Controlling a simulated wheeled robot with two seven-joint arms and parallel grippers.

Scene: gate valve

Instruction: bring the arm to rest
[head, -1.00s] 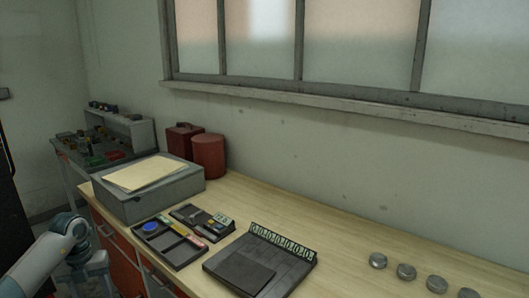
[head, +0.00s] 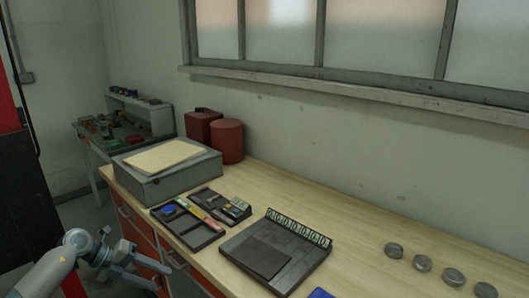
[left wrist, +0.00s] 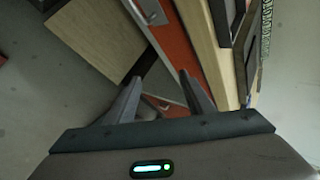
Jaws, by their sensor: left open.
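My left arm enters the head view at the lower left. My left gripper (head: 163,278) is open and empty, in front of the orange-red cabinet drawers (head: 136,226) under the workbench (head: 345,236). In the left wrist view, the two fingers of the left gripper (left wrist: 160,77) are spread apart with nothing between them, and the drawer fronts (left wrist: 172,45) lie beyond. The gripper appears apart from the bench. My right gripper is not in view. No gate valve can be made out in these frames.
On the bench stand a grey box (head: 190,182) with paper, red canisters (head: 228,142), a black tray (head: 198,238), a dark sloped device (head: 262,258) and several metal discs (head: 422,263). A cluttered side table (head: 90,147) stands behind. Bare benchtop lies between device and discs.

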